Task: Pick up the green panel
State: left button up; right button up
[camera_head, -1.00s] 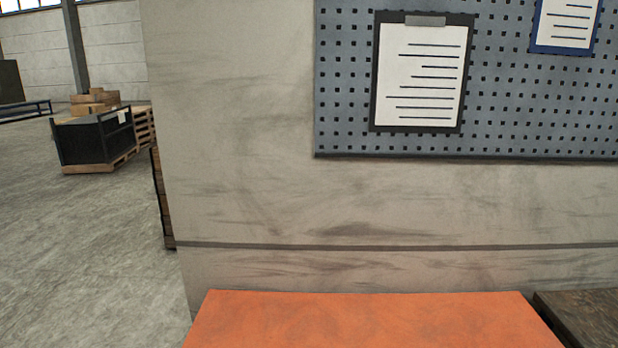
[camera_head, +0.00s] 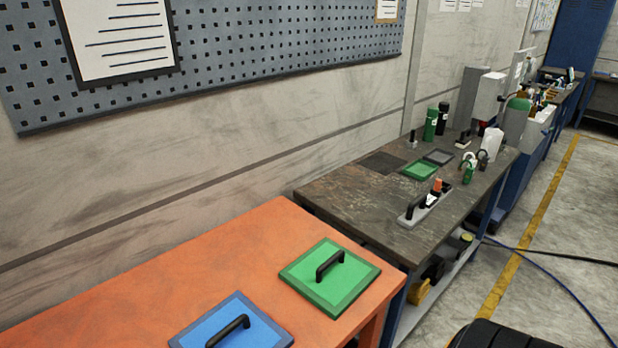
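The green panel (camera_head: 310,287) lies flat near the right end of the orange table (camera_head: 200,270). It is a square plate with a darker green border and a black bar handle standing up in its middle. A blue panel (camera_head: 255,335) with a similar black handle lies to its left and nearer to me, partly cut off by the bottom edge. Neither of my grippers shows in the view.
A dark workbench (camera_head: 340,197) stands beyond the orange table, with a green tray (camera_head: 419,170), bottles (camera_head: 430,124) and a handled grey tool holder (camera_head: 425,208) on it. A pegboard (camera_head: 240,50) hangs on the wall. Open floor (camera_head: 540,235) lies to the right, crossed by a blue cable (camera_head: 560,283).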

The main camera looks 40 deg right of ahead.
aim_at(331, 276)
jog(key=z, duration=1.5)
